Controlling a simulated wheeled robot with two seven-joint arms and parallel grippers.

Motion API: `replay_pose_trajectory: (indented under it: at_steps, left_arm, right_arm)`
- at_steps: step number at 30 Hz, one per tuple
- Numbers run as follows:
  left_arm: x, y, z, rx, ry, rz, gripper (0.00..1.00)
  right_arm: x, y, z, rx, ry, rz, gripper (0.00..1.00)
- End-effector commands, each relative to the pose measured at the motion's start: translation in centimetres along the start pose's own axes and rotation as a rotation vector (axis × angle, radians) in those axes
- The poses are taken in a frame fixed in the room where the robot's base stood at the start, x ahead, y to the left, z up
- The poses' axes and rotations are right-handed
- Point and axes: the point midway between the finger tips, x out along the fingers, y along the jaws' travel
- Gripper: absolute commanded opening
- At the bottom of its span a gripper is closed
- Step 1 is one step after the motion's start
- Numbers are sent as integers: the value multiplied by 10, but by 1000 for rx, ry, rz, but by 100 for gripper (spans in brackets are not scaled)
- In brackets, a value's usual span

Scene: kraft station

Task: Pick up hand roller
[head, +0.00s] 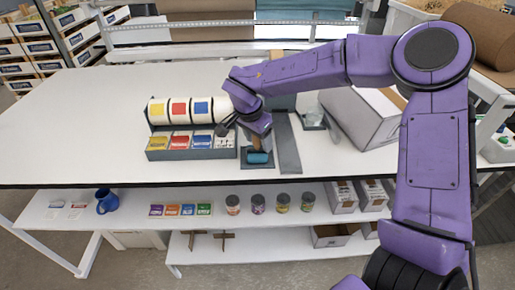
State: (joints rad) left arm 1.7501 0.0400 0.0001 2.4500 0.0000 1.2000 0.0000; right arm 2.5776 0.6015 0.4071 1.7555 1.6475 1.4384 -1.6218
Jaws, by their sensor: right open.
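The hand roller (258,158) has a teal-blue cylinder and what looks like a brown handle. It lies on a small dark tray (257,166) near the front edge of the white table. My right gripper (228,127) is above and to the left of the roller, with its dark fingers open. The purple wrist hides part of the roller's upper end. I see no contact between the fingers and the roller. My left gripper is not in view.
Left of the roller, a grey organiser (190,154) holds coloured packs, with label rolls (179,110) behind it. A grey strip (288,145) lies to the right, and a large grey box (362,117) stands further right. The table's left side is clear.

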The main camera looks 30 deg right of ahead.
Motion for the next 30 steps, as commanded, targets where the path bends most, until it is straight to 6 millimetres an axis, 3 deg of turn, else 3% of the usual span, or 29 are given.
replay_pose_trajectory:
  at_steps: [1, 6, 14, 20, 22, 30]
  left_arm:
    - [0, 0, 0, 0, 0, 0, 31]
    - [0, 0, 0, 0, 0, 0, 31]
    - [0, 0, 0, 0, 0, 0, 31]
    - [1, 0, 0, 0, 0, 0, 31]
    - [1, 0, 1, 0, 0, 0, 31]
    - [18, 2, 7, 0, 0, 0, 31]
  right_arm:
    - [0, 0, 0, 0, 0, 0, 53]
    - [0, 0, 0, 0, 0, 0, 0]
    - [-1, 0, 0, 0, 1, -1, 0]
    - [-18, -1, -5, 2, 2, -3, 0]
    - [-32, -1, -9, 3, 2, -4, 0]
    - [-107, 31, 29, -4, 4, -5, 0]
